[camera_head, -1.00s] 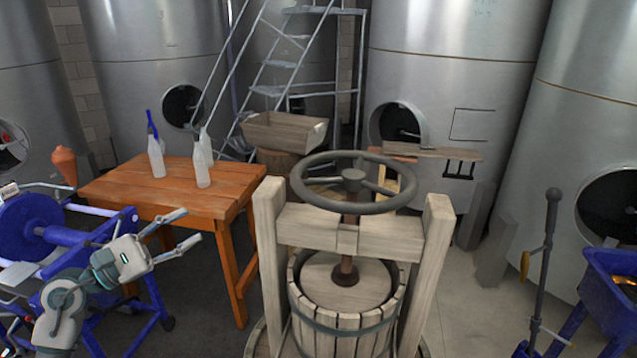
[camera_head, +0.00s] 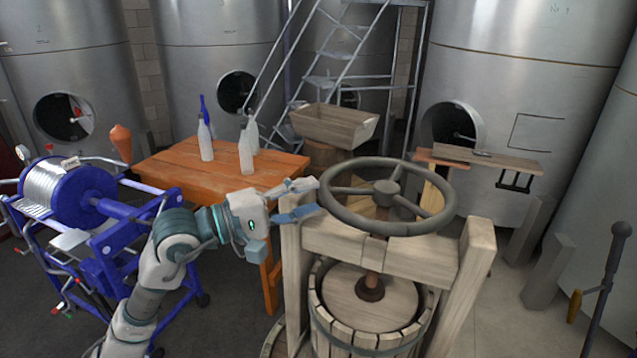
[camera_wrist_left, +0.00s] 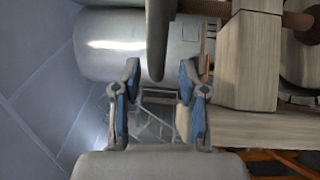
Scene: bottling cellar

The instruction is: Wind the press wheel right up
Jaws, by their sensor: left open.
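The press wheel (camera_head: 436,211) is a dark grey spoked ring lying level on top of the wooden press. Its hub sits above the crossbeam (camera_head: 350,243), and the screw runs down to the round wooden plate (camera_head: 345,295) in the slatted basket (camera_head: 360,338). My left gripper (camera_head: 316,197) is open at the left side of the wheel rim, fingers pointing at it. In the left wrist view the rim (camera_wrist_left: 158,40) reaches down between the two open fingers of the left gripper (camera_wrist_left: 160,72). My right gripper is out of view.
An orange table (camera_head: 180,166) with several bottles stands behind my left arm. A blue machine (camera_head: 85,190) stands at the left. A wooden trough (camera_head: 335,125) and a plank (camera_head: 490,158) are behind the press. A lever (camera_head: 612,265) stands at the right.

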